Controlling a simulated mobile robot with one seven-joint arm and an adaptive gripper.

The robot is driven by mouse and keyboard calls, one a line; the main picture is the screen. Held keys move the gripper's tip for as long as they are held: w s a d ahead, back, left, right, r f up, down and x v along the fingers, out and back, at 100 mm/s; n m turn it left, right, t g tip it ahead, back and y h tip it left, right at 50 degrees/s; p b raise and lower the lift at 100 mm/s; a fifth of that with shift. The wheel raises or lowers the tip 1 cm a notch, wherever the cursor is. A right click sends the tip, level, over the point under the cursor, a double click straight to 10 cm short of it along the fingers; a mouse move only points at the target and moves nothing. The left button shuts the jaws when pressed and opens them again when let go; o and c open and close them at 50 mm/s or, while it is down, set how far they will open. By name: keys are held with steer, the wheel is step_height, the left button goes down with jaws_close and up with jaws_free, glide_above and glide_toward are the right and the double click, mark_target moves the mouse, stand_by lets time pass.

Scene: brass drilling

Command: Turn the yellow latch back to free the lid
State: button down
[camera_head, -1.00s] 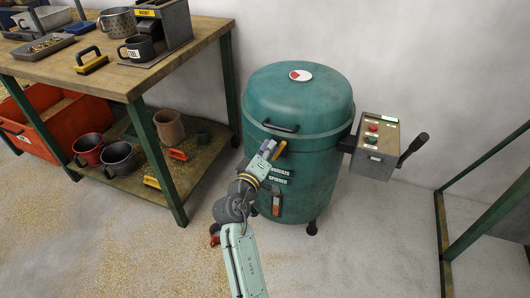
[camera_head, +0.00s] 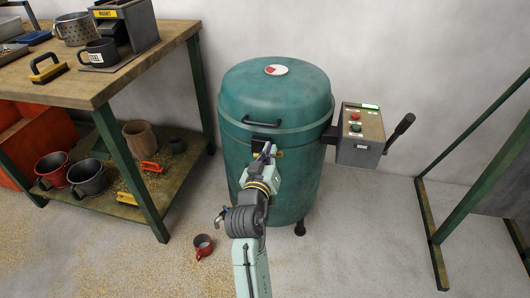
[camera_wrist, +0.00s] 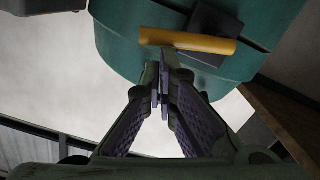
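The yellow latch (camera_wrist: 202,43) lies nearly level across its dark mount (camera_wrist: 213,22) on the green drum (camera_wrist: 135,35) in the wrist view. My gripper (camera_wrist: 163,60) has its fingers together, with the tips at the latch near its left end. Nothing shows between the fingers, and I cannot tell whether they touch the latch. In the head view my gripper (camera_head: 268,150) is in front of the drum (camera_head: 300,180), below the lid's dark handle (camera_head: 262,123), and hides much of the latch. The domed lid (camera_head: 260,85) sits on the drum.
A control box (camera_head: 358,138) with a lever (camera_head: 400,130) juts from the drum's right side. A workbench (camera_head: 125,80) stands at the left. A red mug (camera_head: 202,246) is on the floor near my arm. A green frame (camera_head: 475,190) stands at the right.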

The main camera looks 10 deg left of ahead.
steer(key=shift+d+f, duration=0.3)
steer(key=shift+f, duration=0.2)
stand_by(0.5)
